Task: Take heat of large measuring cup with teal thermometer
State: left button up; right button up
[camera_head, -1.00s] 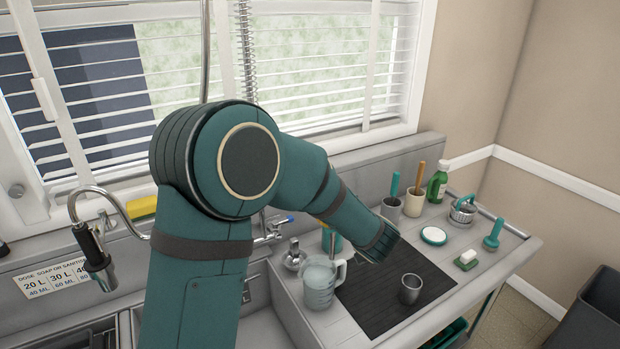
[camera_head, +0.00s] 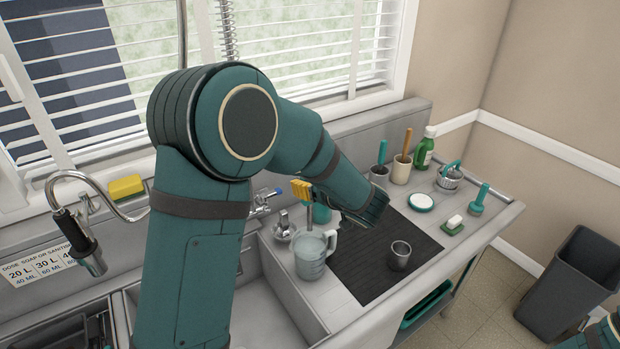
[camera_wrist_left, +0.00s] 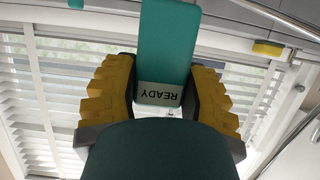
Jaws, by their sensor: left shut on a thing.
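The large measuring cup (camera_head: 312,262) is clear with a pale handle on its right and stands upright on the counter beside the sink. My left gripper (camera_head: 301,190) is above it, its yellow fingers partly behind my arm. In the left wrist view, its fingers (camera_wrist_left: 165,98) are shut on the teal thermometer (camera_wrist_left: 168,50), whose label reads "READY". In the head view, a thin rod (camera_head: 309,216) hangs below the fingers toward the cup's rim; I cannot tell whether its tip is inside. My right gripper is not in view.
The faucet (camera_head: 75,230) and yellow sponge (camera_head: 126,187) are left.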

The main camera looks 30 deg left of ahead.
pick_arm(q)
jog(key=b, duration=0.4)
send_over(310, 230)
jog(key=f, duration=0.9)
jog(key=shift+w+a+f, duration=0.1)
jog(key=shift+w, duration=0.25)
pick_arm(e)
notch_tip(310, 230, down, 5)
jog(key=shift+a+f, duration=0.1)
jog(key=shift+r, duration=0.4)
pick_arm(q)
jog(key=shift+p, duration=0.3)
notch_tip(310, 230, up, 6)
jog(key=p, duration=0.5)
jog(key=shift+f, duration=0.25)
jog(key=shift+r, duration=3.45)
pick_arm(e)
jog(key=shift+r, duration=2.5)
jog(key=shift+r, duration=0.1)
